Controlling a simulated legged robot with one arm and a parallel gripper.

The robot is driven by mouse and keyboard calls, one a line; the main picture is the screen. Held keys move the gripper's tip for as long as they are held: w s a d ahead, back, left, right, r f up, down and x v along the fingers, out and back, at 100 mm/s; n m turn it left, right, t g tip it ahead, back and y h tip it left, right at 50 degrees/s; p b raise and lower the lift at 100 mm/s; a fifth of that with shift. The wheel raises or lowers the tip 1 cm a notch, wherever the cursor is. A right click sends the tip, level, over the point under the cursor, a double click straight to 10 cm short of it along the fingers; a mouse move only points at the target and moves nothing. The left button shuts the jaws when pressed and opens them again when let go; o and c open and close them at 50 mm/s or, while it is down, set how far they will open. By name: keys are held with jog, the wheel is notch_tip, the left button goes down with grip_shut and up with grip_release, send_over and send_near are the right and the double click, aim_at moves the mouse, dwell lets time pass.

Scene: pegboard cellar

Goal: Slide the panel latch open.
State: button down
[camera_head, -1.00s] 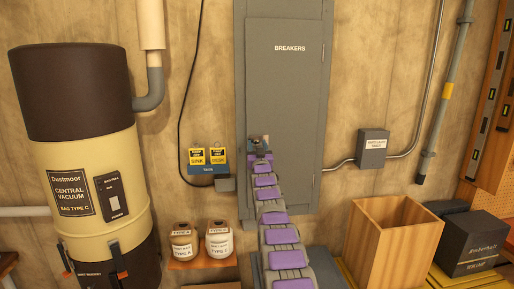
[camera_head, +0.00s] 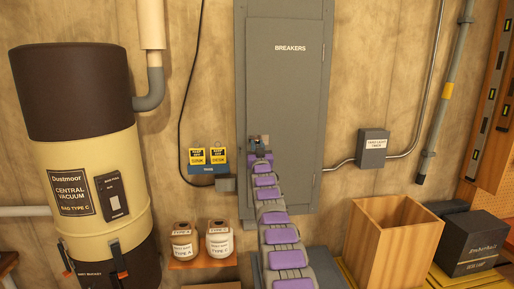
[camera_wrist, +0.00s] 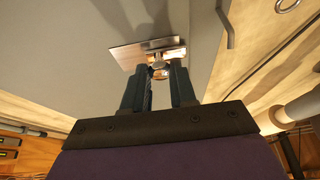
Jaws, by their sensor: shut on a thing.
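The grey breaker panel (camera_head: 285,95), marked BREAKERS, stands upright on the wall in the head view, its door flat in its frame. My gripper (camera_head: 259,150) is at the lower left part of the door. In the wrist view, the latch (camera_wrist: 150,52) is a metal plate on the grey panel face with a small knob (camera_wrist: 159,70). My gripper (camera_wrist: 159,80) has its two dark fingers shut on the knob. The fingers partly cover the knob, and in the head view my arm's end hides most of the latch.
Yellow tags on a blue holder (camera_head: 201,169) hang left of the panel, above two labelled jars (camera_head: 219,240) on a small shelf. A small grey box (camera_head: 373,147) with conduit is on the right wall. A wooden bin (camera_head: 389,245) and a dark box (camera_head: 470,243) stand lower right.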

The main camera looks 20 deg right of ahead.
aim_at(264, 137)
jog(key=shift+d, duration=0.1)
jog(key=shift+s+d+p, duration=0.25)
jog(key=shift+d+p, duration=0.05)
jog(key=shift+d, duration=0.5)
jog(key=shift+s+d+p, duration=0.25)
jog(key=shift+d+p, duration=0.05)
jog(key=shift+d, duration=0.45)
jog(key=c, duration=1.3)
grip_release()
jog(key=shift+c, duration=0.2)
jog(key=shift+o, duration=2.1)
jog(key=shift+d, duration=0.2)
jog(key=shift+s+a, duration=0.15)
jog(key=shift+a, duration=0.05)
